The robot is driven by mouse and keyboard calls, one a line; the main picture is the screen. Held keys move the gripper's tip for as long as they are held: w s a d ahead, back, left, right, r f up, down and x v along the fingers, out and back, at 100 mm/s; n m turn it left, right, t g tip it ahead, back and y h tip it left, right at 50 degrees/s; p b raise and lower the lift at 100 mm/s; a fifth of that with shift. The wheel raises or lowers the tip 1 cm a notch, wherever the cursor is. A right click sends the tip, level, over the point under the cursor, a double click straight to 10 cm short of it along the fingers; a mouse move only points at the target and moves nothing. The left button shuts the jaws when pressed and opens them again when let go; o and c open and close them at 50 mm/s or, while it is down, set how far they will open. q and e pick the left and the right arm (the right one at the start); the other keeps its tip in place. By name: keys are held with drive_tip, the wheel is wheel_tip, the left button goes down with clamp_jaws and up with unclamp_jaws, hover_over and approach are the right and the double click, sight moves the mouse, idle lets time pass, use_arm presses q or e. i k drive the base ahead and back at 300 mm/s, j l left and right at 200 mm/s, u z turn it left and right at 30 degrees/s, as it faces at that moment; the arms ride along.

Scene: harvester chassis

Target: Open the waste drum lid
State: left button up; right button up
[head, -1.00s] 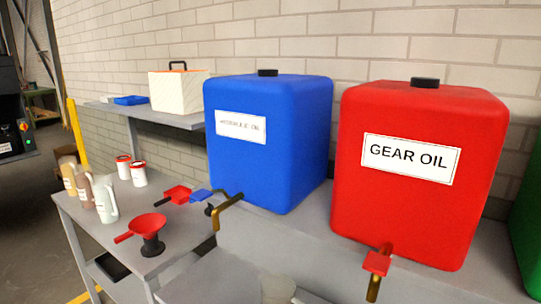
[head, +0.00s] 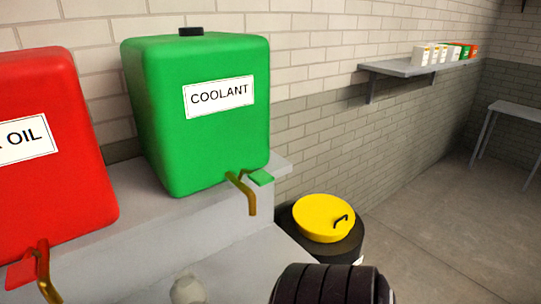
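The waste drum (head: 350,248) is a dark, round drum on the floor, right of the coolant tank's ledge. Its yellow lid (head: 322,217) lies on top and looks closed, with a small black handle (head: 341,218) on its right side. The lower part of the drum is hidden behind a dark ribbed part at the bottom edge, which looks like part of my own body. Neither of my grippers is in view.
A green coolant tank (head: 205,120) with a brass tap (head: 243,190) stands on a grey ledge (head: 120,235), beside a red tank (head: 45,150). A wall shelf (head: 425,68) holds several small boxes. Open floor (head: 435,215) lies right of the drum, with a grey table (head: 515,112) at the far right.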

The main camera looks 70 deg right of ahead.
sight(319, 215)
drive_tip(key=z, duration=2.7)
